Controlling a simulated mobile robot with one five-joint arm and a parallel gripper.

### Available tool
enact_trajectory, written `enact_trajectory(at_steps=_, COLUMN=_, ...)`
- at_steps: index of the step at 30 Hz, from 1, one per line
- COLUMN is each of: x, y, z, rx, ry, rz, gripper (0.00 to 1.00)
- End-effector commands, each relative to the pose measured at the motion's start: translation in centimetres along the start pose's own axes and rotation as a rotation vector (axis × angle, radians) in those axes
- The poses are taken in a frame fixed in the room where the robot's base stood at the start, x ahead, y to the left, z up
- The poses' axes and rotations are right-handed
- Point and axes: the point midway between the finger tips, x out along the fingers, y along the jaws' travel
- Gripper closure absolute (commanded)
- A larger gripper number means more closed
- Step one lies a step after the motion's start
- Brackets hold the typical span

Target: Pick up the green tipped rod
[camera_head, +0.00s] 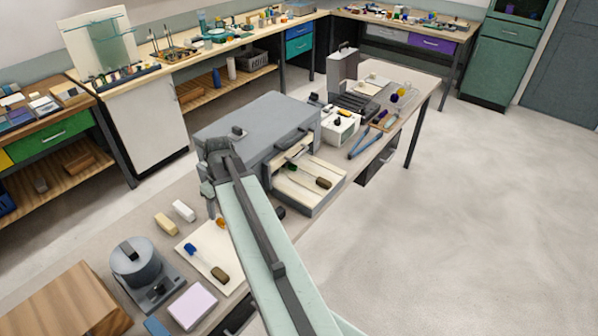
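The green tipped rod (306,175) lies in a shallow, light-bottomed open drawer or tray (310,208) at the front of a large grey case (255,125). Its green tip points to the upper left and its brown end to the lower right. My arm reaches up from the bottom of the view, left of the tray. My gripper (208,190) is at its far end, in front of the case's left side and apart from the rod. Its fingers are small and mostly hidden, so I cannot tell whether they are open.
A blue tipped rod (205,260) lies on a white board (187,243) left of my arm. A grey round device (140,262), a wooden block (72,305) and a pink block (192,305) are nearby. A white box (341,128) stands behind the tray. Open floor lies right.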

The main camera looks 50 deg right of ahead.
Motion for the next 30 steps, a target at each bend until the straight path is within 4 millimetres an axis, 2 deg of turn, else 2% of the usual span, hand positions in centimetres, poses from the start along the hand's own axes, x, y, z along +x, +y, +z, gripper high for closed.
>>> enact_trajectory(at_steps=1, x=-1.1, y=5.4, z=0.8, rx=0.018, ry=0.033, rz=-0.004, gripper=0.49)
enact_trajectory(at_steps=2, x=-1.7, y=8.1, z=1.6, rx=0.017, ry=0.054, rz=-0.005, gripper=0.49)
enact_trajectory(at_steps=3, x=-2.4, y=11.8, z=2.9, rx=0.016, ry=0.081, rz=-0.005, gripper=0.49)
enact_trajectory(at_steps=5, x=-3.6, y=17.1, z=5.2, rx=0.013, ry=0.124, rz=0.003, gripper=0.49)
enact_trajectory(at_steps=6, x=-4.5, y=20.4, z=7.0, rx=0.012, ry=0.151, rz=0.013, gripper=0.49)
enact_trajectory(at_steps=9, x=-6.3, y=27.1, z=11.6, rx=0.006, ry=0.208, rz=0.042, gripper=0.49)
enact_trajectory(at_steps=12, x=-7.6, y=31.6, z=15.6, rx=0.001, ry=0.247, rz=0.073, gripper=0.49)
enact_trajectory(at_steps=15, x=-8.4, y=33.9, z=18.1, rx=-0.006, ry=0.267, rz=0.093, gripper=0.49)
enact_trajectory(at_steps=18, x=-8.6, y=34.7, z=19.0, rx=-0.01, ry=0.275, rz=0.102, gripper=0.49)
enact_trajectory(at_steps=22, x=-8.2, y=34.7, z=18.9, rx=-0.013, ry=0.275, rz=0.102, gripper=0.49)
enact_trajectory(at_steps=27, x=-5.9, y=34.9, z=18.4, rx=-0.013, ry=0.274, rz=0.102, gripper=0.49)
enact_trajectory(at_steps=30, x=-5.8, y=34.9, z=18.2, rx=-0.013, ry=0.274, rz=0.102, gripper=0.49)
